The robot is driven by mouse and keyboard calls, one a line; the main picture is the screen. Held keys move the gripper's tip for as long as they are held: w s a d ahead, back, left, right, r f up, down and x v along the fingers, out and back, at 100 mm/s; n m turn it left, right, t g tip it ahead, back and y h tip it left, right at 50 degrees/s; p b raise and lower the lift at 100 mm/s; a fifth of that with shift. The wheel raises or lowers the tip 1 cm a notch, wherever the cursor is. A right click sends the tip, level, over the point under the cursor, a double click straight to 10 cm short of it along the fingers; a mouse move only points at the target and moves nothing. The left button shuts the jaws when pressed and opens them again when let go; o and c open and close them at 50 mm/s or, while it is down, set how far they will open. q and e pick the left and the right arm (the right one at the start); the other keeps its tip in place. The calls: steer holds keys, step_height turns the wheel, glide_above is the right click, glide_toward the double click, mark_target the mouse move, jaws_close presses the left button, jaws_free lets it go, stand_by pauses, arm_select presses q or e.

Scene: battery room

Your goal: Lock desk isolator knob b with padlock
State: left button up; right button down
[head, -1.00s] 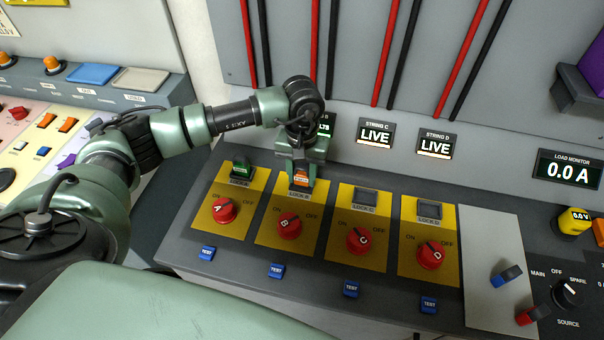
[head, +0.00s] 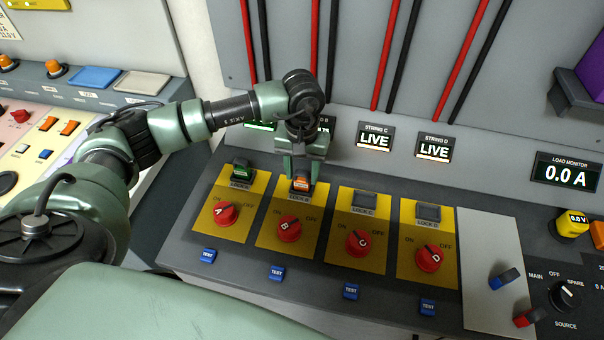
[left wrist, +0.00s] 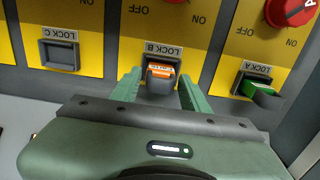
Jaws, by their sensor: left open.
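The orange padlock (head: 302,184) sits in the LOCK B socket on the yellow plate of knob B. It also shows in the left wrist view (left wrist: 161,70), seated in the dark socket under the LOCK B label. The red isolator knob B (head: 289,229) is in front of it on the same plate. My left gripper (head: 302,172) is open just above and behind the padlock. In the left wrist view its green fingers (left wrist: 161,88) stand on either side of the LOCK B socket with gaps. My right gripper is not in view.
A green padlock (head: 242,171) sits in LOCK A. LOCK C (head: 364,200) and LOCK D (head: 428,212) hold no padlock. Red knobs A (head: 225,214), C (head: 358,242) and D (head: 429,258) flank knob B. Blue TEST buttons line the front. Cables hang on the wall behind.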

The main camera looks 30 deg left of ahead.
mark_target(302, 173)
arm_select(q)
steer(key=shift+r+p, duration=1.65)
steer(key=shift+r, duration=2.45)
